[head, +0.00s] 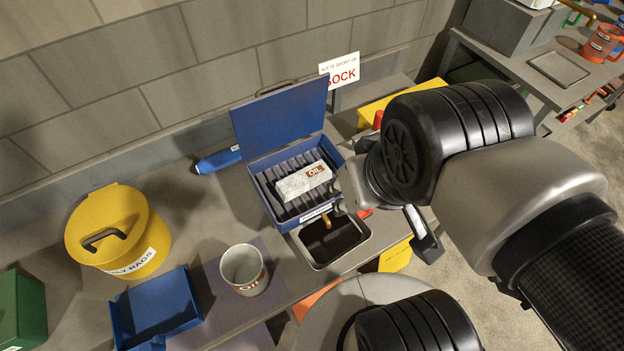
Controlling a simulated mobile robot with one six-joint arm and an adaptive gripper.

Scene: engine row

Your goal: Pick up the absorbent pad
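A white speckled block with a brown "OIL" label, which looks like the absorbent pad (296,184), lies across the dark ribs inside an open blue case (263,203). The case's lid (281,112) stands raised at the back. My gripper (386,218) is just right of the case, above the bench's front edge. Its fingers are spread apart, and I see nothing between them. The near finger tip of the pair at left is close to the pad's right end; whether it touches cannot be told. My arm hides the area to the right.
A dark-bottomed metal tray (325,263) sits in front of the case. A white tin (244,270), a blue bin (157,308) and a yellow rag bucket (117,231) stand to the left. A blue tool (218,160) lies behind. A sign (341,70) stands at the back.

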